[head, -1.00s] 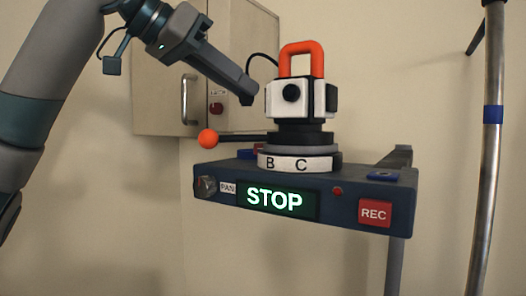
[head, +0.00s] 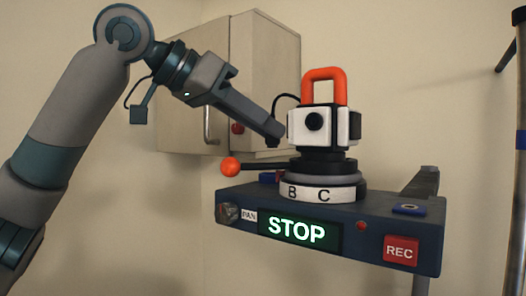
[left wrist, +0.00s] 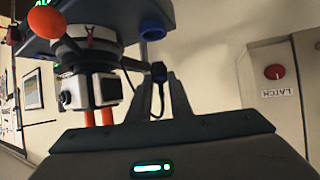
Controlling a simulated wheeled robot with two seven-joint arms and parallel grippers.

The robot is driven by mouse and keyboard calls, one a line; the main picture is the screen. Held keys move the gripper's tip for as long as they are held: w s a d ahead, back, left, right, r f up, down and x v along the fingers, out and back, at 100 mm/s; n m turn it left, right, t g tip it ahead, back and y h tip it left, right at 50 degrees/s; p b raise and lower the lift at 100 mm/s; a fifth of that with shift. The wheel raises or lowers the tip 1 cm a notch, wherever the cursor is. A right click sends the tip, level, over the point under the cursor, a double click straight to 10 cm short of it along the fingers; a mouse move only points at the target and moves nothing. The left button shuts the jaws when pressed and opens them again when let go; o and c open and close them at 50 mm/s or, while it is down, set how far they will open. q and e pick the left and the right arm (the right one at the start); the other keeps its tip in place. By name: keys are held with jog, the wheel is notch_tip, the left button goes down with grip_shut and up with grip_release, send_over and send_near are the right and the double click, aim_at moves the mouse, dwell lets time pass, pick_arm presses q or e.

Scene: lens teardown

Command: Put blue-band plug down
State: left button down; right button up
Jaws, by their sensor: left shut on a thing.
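My left gripper (head: 274,139) is just left of the white camera head with the orange handle (head: 324,88), slightly below its lens. It is shut on a small dark plug (left wrist: 158,72) with a black cable, seen at the fingertips in the left wrist view. No blue band can be made out on the plug. The plug is hidden or too small to tell in the head view. A blue-rimmed ring (left wrist: 152,30) shows beyond the plug in the left wrist view, apart from it. My right gripper is not in view.
The camera head stands on a round base marked B and C (head: 322,191) on a dark blue box (head: 375,243) with a STOP display. A lever with an orange ball (head: 230,167) sticks out left below the gripper. A blue ring (head: 408,209) lies at the box's right. A wall cabinet (head: 262,80) stands behind.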

pick_arm(q)
jog(key=shift+f, duration=0.45)
jog(key=shift+d, duration=0.1)
jog(key=shift+f, duration=0.1)
jog(key=shift+f+p, duration=0.95)
jog(key=shift+f, duration=1.1)
jog(key=shift+f+b, duration=0.3)
jog(key=shift+f, duration=0.15)
